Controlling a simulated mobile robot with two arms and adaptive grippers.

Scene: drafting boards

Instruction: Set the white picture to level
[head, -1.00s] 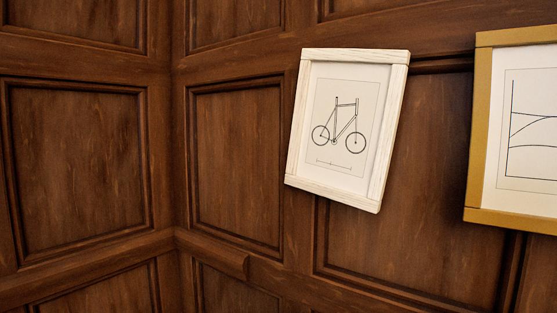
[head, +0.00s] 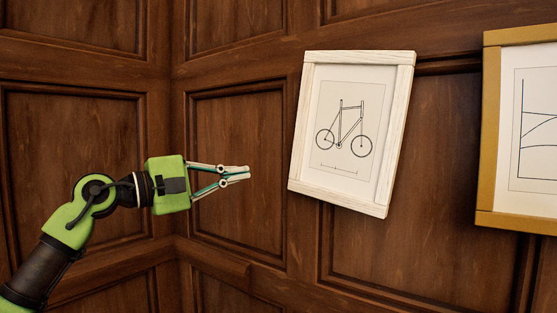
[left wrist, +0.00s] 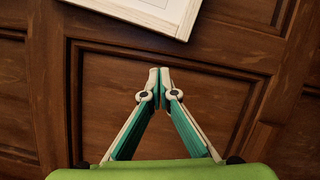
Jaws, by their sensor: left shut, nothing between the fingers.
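The white picture (head: 340,195) hangs on the wood-panelled wall right of centre in the head view. It has a white wooden frame around a line drawing of a bicycle, and it looks tilted, its lower edge sloping down to the right. Part of its frame shows at the top of the left wrist view (left wrist: 150,12). My left gripper (head: 249,172) is to the left of the picture, apart from it, with its fingertips together and nothing between them. The closed fingertips also show in the left wrist view (left wrist: 159,72). My right gripper is not in view.
A gold-framed picture (head: 490,130) with a graph hangs on the right, cut off by the view's edge. The wall has dark wooden panels with raised mouldings, and a corner (head: 178,140) lies left of centre. A ledge-like rail (head: 215,262) runs below.

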